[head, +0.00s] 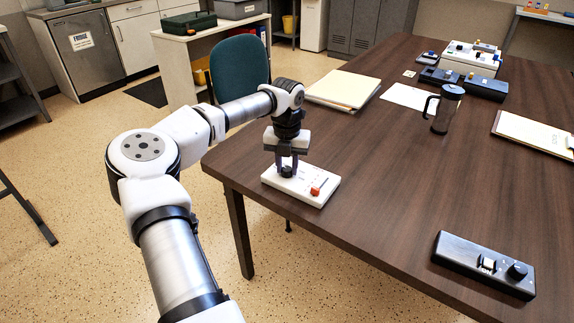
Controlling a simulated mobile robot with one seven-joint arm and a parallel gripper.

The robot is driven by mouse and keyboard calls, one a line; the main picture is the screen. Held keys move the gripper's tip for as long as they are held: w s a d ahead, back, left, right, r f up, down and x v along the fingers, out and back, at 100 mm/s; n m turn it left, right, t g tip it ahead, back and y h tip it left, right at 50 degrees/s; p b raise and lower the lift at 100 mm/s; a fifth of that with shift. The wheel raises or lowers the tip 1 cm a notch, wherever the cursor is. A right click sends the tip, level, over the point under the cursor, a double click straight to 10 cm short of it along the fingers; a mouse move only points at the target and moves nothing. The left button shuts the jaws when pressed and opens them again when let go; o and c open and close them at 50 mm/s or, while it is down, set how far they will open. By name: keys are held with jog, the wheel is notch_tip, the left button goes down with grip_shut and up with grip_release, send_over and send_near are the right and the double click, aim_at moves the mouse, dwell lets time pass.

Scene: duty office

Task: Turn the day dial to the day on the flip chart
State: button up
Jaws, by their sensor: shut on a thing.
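A white box (304,178) with a dark knob (287,172) and a red-orange button or switch (315,191) sits near the left corner of the table. My gripper (287,166) points down over the box and is shut on the dark knob. The fingers partly hide the knob, and any day marks are too small to read. A black box (478,262) with a round dark knob (517,271) and a small white part lies at the table's front right. I cannot see a flip chart that I can make out.
The brown table (400,200) is mostly clear in the middle. A dark jug (447,108), folders (343,90), a clipboard (535,132) and several devices stand farther back. A green chair (239,68) stands beyond the table's left edge.

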aim_at(287, 168)
dwell(0.5)
jog(key=o, duration=1)
jog(key=shift+r, duration=0.15)
notch_tip(287, 168, up, 14)
jog(key=shift+f+b, duration=0.2)
jog(key=shift+b, duration=0.15)
